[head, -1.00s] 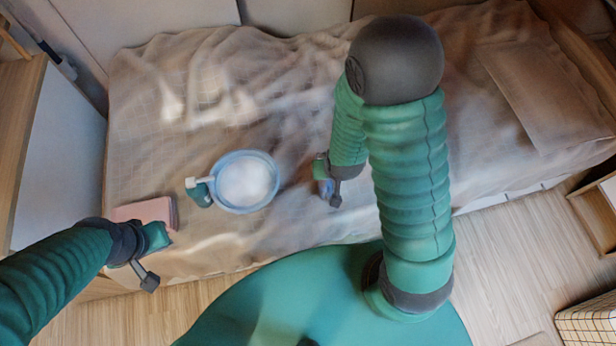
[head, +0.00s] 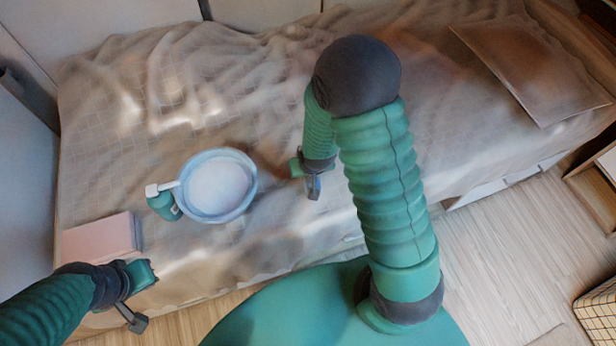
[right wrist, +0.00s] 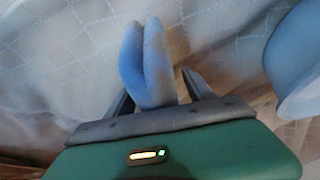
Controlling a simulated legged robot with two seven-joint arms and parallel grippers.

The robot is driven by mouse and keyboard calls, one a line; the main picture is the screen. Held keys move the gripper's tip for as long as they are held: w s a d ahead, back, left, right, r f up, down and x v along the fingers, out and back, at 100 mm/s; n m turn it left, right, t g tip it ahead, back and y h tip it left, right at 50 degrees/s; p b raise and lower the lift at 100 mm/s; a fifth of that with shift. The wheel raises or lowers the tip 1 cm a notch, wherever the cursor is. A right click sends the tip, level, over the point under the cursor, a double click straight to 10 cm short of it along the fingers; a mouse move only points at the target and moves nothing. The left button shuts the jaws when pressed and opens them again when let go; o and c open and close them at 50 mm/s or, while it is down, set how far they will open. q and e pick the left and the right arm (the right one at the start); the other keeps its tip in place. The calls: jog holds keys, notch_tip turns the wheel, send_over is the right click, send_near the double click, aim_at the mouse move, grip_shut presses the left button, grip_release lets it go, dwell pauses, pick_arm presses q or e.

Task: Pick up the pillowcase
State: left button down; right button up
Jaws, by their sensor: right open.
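A flat, brownish rectangular piece (head: 530,65), which looks like the pillowcase, lies on the bed's right end in the head view, far from both grippers. My right gripper (head: 307,184) is open over the middle of the bed. In the right wrist view a soft-looking blue, two-lobed thing (right wrist: 146,60) shows between the fingers of my right gripper (right wrist: 160,90); I cannot tell what it is or whether they touch it. My left gripper (head: 140,298) is open and looks empty, in front of a pink block-like thing (head: 100,238) at the bed's left front.
A light blue basin (head: 250,190) with whitish contents stands on the rumpled beige bedspread (head: 200,90). A green bottle with a white top (head: 163,203) is beside it. A checked box (head: 597,300) stands lower right.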

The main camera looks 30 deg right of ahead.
jog(key=shift+f, duration=0.2)
dwell(0.5)
jog(key=shift+c, duration=0.3)
grip_shut()
